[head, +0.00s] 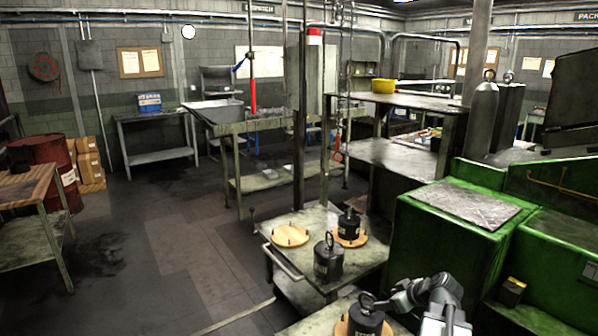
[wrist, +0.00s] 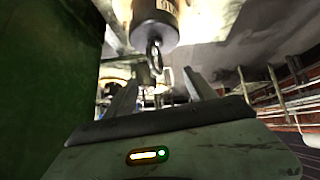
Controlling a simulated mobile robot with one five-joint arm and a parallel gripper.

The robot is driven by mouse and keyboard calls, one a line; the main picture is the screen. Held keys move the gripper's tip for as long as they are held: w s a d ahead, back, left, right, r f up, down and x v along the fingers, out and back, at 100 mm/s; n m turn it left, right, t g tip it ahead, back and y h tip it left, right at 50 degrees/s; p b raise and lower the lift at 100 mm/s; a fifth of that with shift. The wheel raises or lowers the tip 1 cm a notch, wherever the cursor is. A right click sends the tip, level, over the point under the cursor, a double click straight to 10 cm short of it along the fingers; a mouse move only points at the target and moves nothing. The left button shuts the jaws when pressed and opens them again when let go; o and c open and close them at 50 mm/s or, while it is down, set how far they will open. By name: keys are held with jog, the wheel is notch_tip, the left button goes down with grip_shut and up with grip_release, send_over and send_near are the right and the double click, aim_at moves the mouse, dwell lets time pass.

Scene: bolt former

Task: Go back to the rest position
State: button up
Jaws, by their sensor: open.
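My gripper (head: 378,302) is at the bottom right of the head view, beside the ring of a black canister (head: 366,322) standing on a wooden disc (head: 342,327). In the wrist view, which looks upside down, my gripper (wrist: 158,82) has its two fingers apart. The canister (wrist: 155,12) and its ring (wrist: 154,52) show beyond them. The ring lies between the finger lines in the picture; I cannot tell whether it touches a finger.
A cart (head: 285,268) bears an empty wooden disc (head: 290,236), a black canister (head: 328,258) and another canister (head: 349,226) on a disc. A green machine (head: 440,235) stands close at right. Open floor (head: 165,235) lies to the left.

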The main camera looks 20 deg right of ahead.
jog(key=w+a+f+g+y+p, duration=0.1)
jog(key=w+a+g, duration=0.1)
jog(key=a, duration=0.6)
jog(key=w+a+g+y+p, duration=0.1)
jog(key=w+a+g, duration=0.1)
jog(key=a, duration=0.6)
jog(key=s+a+m+g+h+p, duration=0.1)
jog(key=s+a+g, duration=0.1)
jog(key=a, duration=0.9)
jog(key=s+a+f+m+g+h+p, duration=0.1)
jog(key=s+a+m+g+h, duration=0.1)
jog(key=a, duration=0.9)
jog(key=shift+s+a+g, duration=0.2)
jog(key=shift+s+g, duration=0.15)
jog(key=shift+g, duration=0.15)
